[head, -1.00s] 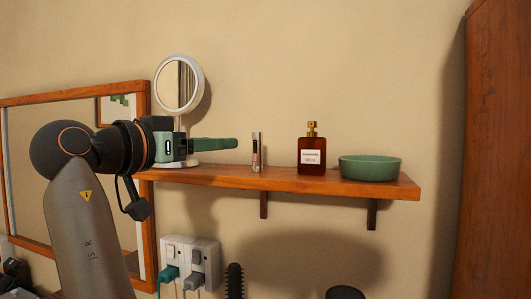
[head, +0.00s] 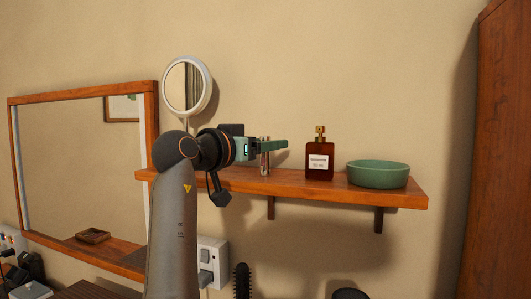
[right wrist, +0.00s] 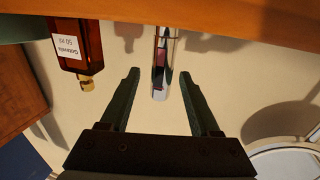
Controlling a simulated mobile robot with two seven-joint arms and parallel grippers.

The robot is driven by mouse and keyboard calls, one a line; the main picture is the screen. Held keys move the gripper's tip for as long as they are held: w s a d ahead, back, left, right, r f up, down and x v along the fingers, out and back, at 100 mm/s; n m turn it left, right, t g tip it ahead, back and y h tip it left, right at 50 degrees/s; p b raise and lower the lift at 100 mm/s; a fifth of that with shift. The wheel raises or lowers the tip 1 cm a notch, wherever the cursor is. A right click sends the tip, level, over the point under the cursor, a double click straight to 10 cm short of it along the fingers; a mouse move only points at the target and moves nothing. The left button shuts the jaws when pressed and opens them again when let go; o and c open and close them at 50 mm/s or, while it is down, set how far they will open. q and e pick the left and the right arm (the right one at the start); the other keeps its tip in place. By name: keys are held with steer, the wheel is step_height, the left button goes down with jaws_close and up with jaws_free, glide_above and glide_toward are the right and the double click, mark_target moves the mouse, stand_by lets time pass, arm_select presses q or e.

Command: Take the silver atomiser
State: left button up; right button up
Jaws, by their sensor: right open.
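The silver atomiser (head: 265,166) is a slim upright tube on the wooden shelf (head: 350,193), left of the brown bottle. My right gripper (head: 285,145) is level with it, and a green finger crosses in front of its middle. In the right wrist view, which is upside down, the atomiser (right wrist: 161,60) shows silver with a pinkish strip. Its top end appears in the gap between the open, empty fingers of my right gripper (right wrist: 160,76). No contact with the fingers is visible. My left gripper is not in view.
A brown bottle with a white label (head: 319,160) and a green bowl (head: 378,174) stand to the right on the shelf. A round mirror (head: 187,86) stands at the shelf's left end. A framed wall mirror (head: 80,165) is further left. A dark wooden cabinet (head: 505,160) is at far right.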

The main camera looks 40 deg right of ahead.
steer(key=shift+c, duration=0.3)
jaws_close()
stand_by(0.4)
